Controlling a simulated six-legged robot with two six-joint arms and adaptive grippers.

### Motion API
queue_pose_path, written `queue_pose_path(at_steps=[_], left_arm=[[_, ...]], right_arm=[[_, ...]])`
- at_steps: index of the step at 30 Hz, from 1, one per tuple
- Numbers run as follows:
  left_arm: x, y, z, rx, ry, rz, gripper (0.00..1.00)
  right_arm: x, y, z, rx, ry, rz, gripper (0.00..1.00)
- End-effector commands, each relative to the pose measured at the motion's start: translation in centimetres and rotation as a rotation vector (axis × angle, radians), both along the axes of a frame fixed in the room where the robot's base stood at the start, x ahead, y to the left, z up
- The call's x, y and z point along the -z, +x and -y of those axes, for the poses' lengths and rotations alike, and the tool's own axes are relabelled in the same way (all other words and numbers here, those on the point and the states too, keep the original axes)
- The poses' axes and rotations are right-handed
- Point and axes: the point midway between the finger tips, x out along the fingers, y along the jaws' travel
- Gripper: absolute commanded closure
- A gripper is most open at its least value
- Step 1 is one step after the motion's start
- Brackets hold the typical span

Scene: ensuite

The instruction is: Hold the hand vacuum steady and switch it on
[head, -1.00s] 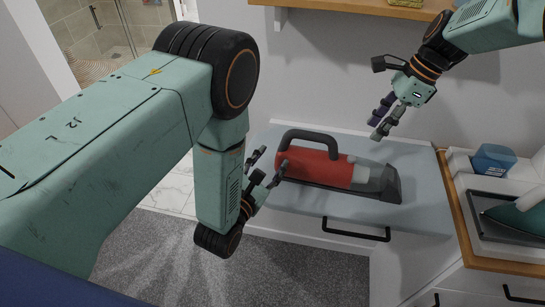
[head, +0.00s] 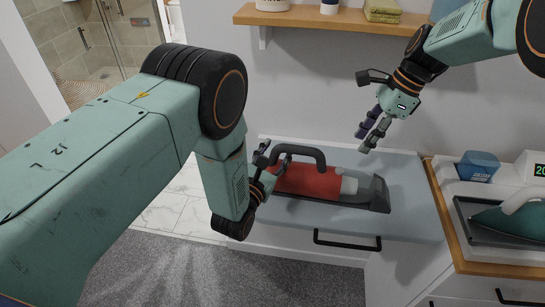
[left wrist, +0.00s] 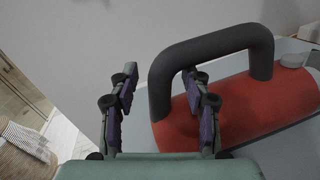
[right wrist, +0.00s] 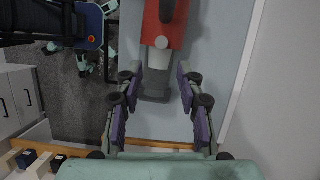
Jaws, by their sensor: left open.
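The hand vacuum (head: 310,182) lies on the pale blue-grey counter top, with a red body, dark loop handle and dark nozzle pointing right. My left gripper (head: 266,160) is open at its handle end. My right gripper (head: 365,143) is above and behind the nozzle end. In the right wrist view its fingers (right wrist: 160,82) are spread and empty, with the vacuum (right wrist: 163,45) beyond them.
The counter top (head: 410,215) has a drawer with a black handle (head: 347,243) below. A wooden shelf (head: 330,20) hangs on the wall above.

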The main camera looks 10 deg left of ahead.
Motion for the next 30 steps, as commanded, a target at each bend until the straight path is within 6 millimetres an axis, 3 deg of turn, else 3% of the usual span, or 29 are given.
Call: queue_pose_path(at_steps=[6, 22, 30], left_arm=[[0.03, 0.01, -0.03, 0.000, 0.000, -0.001, 0.54], [-0.01, 0.00, -0.01, 0.000, 0.000, 0.000, 0.99], [-0.05, 0.03, -0.02, -0.001, 0.000, 0.001, 1.00]], right_arm=[[0.00, 0.01, 0.00, 0.000, 0.000, 0.000, 0.62], [0.00, 0.00, 0.00, 0.000, 0.000, 0.000, 0.62], [0.00, 0.00, 0.00, 0.000, 0.000, 0.000, 0.62]])
